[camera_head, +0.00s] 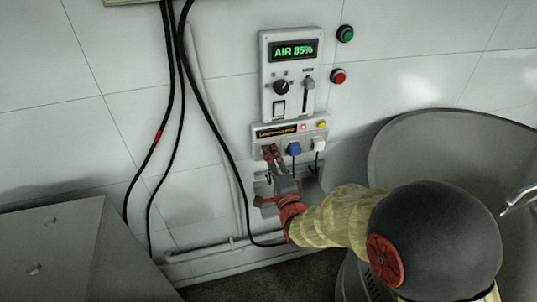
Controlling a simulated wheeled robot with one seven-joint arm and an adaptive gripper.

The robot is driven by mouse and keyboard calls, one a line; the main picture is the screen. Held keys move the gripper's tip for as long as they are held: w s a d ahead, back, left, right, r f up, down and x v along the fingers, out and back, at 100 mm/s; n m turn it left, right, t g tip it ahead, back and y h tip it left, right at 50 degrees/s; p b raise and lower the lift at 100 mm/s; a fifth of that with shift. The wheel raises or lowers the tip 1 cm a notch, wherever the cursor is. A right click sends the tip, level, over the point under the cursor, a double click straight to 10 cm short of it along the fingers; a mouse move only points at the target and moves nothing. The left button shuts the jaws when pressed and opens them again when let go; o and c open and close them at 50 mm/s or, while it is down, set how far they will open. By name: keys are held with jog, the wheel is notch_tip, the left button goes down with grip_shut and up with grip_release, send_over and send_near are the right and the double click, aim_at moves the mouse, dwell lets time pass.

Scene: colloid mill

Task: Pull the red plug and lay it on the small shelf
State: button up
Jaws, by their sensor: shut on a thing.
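The red plug (270,150) is at the left of the socket strip (318,126), in line with a blue plug (293,148) and a white plug (318,143). My gripper (273,160) reaches up from below and is shut on the red plug. The fingers hide part of it, so I cannot tell whether it is fully seated in its socket. A small grey shelf (312,188) is on the wall just below the plugs. My gripper and wrist cover much of it.
A control panel (291,72) reading "AIR 85%" is above the strip. A green button (345,33) and a red button (338,76) are beside it. Black cables (178,110) hang at left. A large grey vessel (440,135) stands at right, a grey cabinet (55,250) at lower left.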

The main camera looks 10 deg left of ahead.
grip_shut()
jog(key=shift+v, duration=2.95)
jog(key=w+d+f+m+h+p, duration=0.1)
jog(key=d+f, duration=0.3)
jog(key=d, duration=0.5)
jog(key=w+d+f+m+t+h+p, duration=0.1)
jog(key=d+f+h, duration=0.3)
jog(key=d, duration=0.5)
jog(key=d+f+m+h+p, duration=0.1)
jog(key=d+f+m+h, duration=0.1)
jog(key=d+f, duration=0.4)
jog(key=d+m, duration=0.1)
jog(key=d, duration=0.2)
jog(key=shift+w+d+t+h, duration=0.25)
jog(key=shift+w+t+h, duration=0.15)
jog(key=shift+r, duration=0.1)
